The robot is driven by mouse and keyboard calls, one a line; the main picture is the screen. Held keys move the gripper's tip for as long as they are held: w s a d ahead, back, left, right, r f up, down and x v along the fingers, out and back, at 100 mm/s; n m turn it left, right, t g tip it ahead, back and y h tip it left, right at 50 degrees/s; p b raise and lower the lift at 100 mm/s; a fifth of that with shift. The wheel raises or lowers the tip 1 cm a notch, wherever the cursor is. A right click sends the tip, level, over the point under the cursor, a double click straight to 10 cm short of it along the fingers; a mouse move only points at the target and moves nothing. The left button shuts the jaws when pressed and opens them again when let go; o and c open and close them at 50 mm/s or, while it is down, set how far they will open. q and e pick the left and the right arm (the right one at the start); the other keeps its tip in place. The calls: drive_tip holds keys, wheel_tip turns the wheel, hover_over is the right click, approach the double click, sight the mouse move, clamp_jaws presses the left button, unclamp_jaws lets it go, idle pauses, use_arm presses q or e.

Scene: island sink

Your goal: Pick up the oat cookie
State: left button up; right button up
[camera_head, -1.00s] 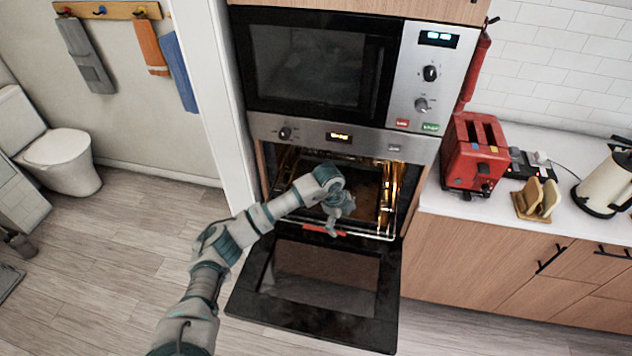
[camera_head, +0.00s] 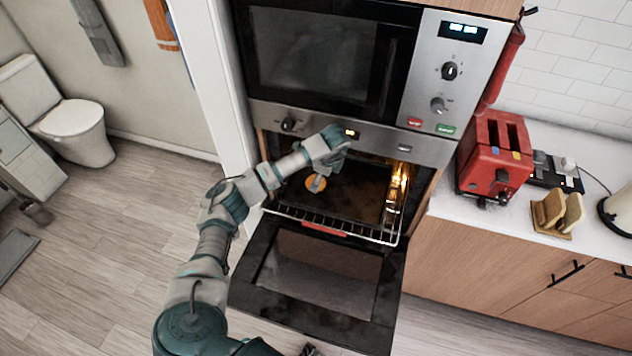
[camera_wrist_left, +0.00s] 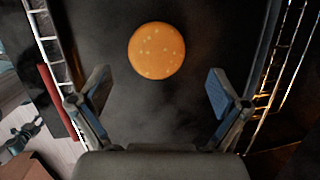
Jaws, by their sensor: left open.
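The oat cookie (camera_wrist_left: 156,50) is a round, orange-brown disc with pale specks. It lies on a dark tray (camera_wrist_left: 215,35) in the open oven. In the head view the cookie (camera_head: 317,183) shows at the left part of the oven, partly covered by my gripper. My left gripper (camera_head: 322,178) reaches into the oven above the cookie. In the left wrist view its two fingers (camera_wrist_left: 160,98) are spread wide, with the cookie centred ahead of them and nothing held. The exact gap between fingers and cookie is hard to tell.
The oven door (camera_head: 318,285) is folded down in front. A wire rack (camera_head: 345,228) with a red front strip (camera_head: 324,229) holds the tray. A microwave (camera_head: 318,55) sits directly above. A red toaster (camera_head: 494,155) stands on the right counter.

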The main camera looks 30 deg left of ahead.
use_arm(q)
drive_tip(key=x, duration=0.3)
drive_tip(key=shift+s+a+f, duration=0.1)
drive_tip(key=shift+a+f, duration=0.05)
drive_tip(key=c, duration=1.2)
drive_tip(key=shift+c, duration=0.2)
